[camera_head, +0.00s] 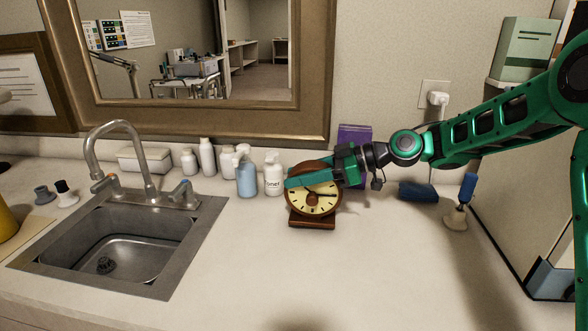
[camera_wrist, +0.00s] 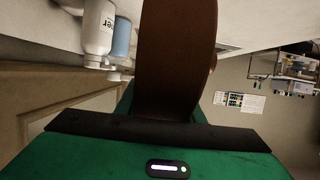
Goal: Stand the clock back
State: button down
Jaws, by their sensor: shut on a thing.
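The clock (camera_head: 312,203) has a round brown case, a cream face and a flat brown base. It stands upright on the counter, to the right of the sink, with its face toward the head camera. My gripper (camera_head: 318,181) reaches in from the right and is shut on the clock's upper case, one green finger crossing the face. In the wrist view the brown side of the clock (camera_wrist: 176,60) fills the middle, between the fingers. Whether the base rests fully on the counter is hard to tell.
A white bottle (camera_head: 273,175) and a blue bottle (camera_head: 246,176) stand close left of the clock. A purple box (camera_head: 354,140) is behind my gripper. The sink (camera_head: 125,240) is left; the front counter is clear.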

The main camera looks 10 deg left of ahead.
jog(key=shift+f, duration=0.8)
jog(key=c, duration=1.2)
grip_release()
jog(key=shift+f, duration=0.1)
jog(key=v, duration=1.2)
